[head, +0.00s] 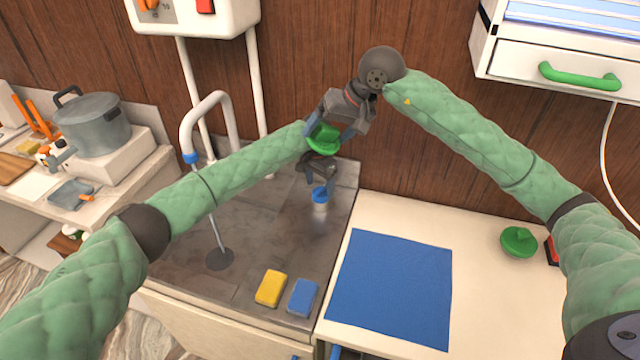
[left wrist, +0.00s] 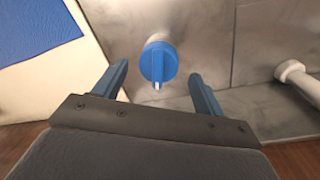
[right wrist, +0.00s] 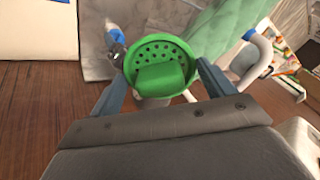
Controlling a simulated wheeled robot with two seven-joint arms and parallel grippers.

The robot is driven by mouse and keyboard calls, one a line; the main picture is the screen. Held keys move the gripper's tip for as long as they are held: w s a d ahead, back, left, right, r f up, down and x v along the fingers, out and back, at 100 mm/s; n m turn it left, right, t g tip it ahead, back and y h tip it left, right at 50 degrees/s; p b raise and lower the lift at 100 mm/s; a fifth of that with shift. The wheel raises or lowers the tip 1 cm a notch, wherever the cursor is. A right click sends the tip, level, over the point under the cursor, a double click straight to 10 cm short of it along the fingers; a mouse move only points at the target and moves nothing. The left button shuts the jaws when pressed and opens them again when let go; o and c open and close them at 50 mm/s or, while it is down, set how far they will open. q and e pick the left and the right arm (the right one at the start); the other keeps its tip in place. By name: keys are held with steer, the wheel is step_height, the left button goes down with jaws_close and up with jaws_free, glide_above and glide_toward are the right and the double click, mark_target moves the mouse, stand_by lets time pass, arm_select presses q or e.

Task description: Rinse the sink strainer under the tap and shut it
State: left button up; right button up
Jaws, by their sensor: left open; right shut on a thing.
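The green strainer (head: 323,141), round with holes, is held in my right gripper (head: 329,128), clear of the basin; its holed face shows in the right wrist view (right wrist: 178,47). My left gripper (head: 319,183) is open just above a blue knob (head: 320,193) on a short white post. In the left wrist view the knob (left wrist: 158,62) lies ahead, between the finger lines, apart from both fingers. A thin pale line, apparently water, runs down to the dark round drain (head: 218,260), partly hidden by my left arm.
Yellow (head: 271,288) and blue (head: 302,297) sponges lie at the front of the grey sink surface (head: 255,235). A blue cloth (head: 392,287) covers the counter to the right, with a green lidlike piece (head: 518,242) beyond it. A pot (head: 92,124) stands far left.

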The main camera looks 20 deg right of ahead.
arm_select(q)
steer(key=shift+s+f+p, duration=0.2)
steer(key=shift+f+p, duration=0.15)
steer(key=shift+f, duration=0.4)
arm_select(e)
steer(key=shift+s+r, duration=0.15)
steer(key=shift+r, duration=0.5)
arm_select(q)
steer(key=shift+w+f, duration=0.1)
steer(key=shift+f, duration=0.45)
steer(key=shift+r, duration=0.1)
steer(key=c, duration=1)
steer(key=shift+n+p, duration=0.5)
steer(key=shift+n, duration=0.7)
arm_select(e)
steer(key=shift+r, duration=0.45)
arm_select(q)
steer(key=shift+o, duration=0.2)
steer(key=shift+n, duration=0.6)
arm_select(e)
steer(key=shift+r, duration=0.15)
arm_select(q)
steer(key=o, duration=1)
steer(key=shift+c, duration=0.2)
steer(key=shift+r, duration=0.1)
